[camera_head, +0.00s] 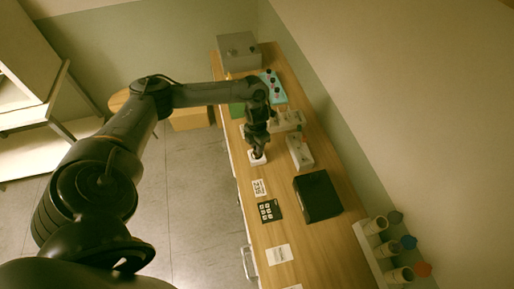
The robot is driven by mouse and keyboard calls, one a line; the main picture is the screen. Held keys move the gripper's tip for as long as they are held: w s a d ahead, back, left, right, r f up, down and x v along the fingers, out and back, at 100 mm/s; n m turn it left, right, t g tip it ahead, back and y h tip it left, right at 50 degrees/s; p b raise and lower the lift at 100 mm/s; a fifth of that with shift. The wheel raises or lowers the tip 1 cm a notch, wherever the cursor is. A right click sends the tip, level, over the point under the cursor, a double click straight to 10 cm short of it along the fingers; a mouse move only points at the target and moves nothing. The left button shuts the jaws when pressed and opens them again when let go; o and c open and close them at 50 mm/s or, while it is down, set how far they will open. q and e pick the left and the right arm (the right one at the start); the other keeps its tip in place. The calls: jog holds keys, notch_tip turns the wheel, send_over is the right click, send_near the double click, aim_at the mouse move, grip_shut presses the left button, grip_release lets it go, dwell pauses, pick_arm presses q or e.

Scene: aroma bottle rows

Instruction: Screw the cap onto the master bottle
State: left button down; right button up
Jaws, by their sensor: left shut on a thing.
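My left arm comes in from the left and reaches down over the wooden table. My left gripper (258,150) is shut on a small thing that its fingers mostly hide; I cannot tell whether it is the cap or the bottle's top. It is low over a small white square piece (257,160) near the table's left edge. The master bottle and its cap cannot be told apart at this size. My right gripper is not in view.
A black box (317,196) and white trays (299,152) stand to the right. A dark grid card (269,210) and paper labels (278,254) lie nearer. A grey box (238,51) and blue tray (273,86) are at the far end. A rack with jars (376,226) stands lower right.

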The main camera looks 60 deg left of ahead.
pick_arm(q)
jog(key=m+b, duration=0.4)
jog(key=m, duration=0.1)
jog(key=shift+f+m, duration=0.15)
jog(key=shift+m, duration=0.15)
jog(key=shift+m+b, duration=0.6)
jog(key=shift+m, duration=0.6)
jog(key=c, duration=1)
grip_release()
